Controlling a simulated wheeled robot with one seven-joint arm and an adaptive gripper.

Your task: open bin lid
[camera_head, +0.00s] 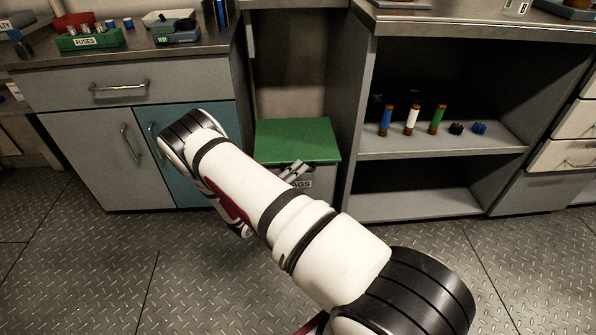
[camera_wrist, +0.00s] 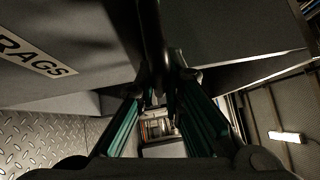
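The bin (camera_head: 312,187) stands in the gap between two counters, with a grey front labelled "RAGS", partly covered by my arm. Its flat green lid (camera_head: 297,140) lies shut on top. My gripper (camera_head: 296,171) is at the bin's front, just below the lid's front edge, mostly hidden by my arm. In the wrist view the label (camera_wrist: 36,56) is at upper left. My gripper's fingers (camera_wrist: 160,85) show there with a dark upright piece between or just beyond them. I cannot tell whether they touch it or hold anything.
A cabinet with a teal door (camera_head: 168,150) stands left of the bin. An open shelf (camera_head: 440,140) with several small cylinders stands to the right. The counter above left carries a green fuses tray (camera_head: 88,41). The metal plate floor (camera_head: 440,265) in front is clear.

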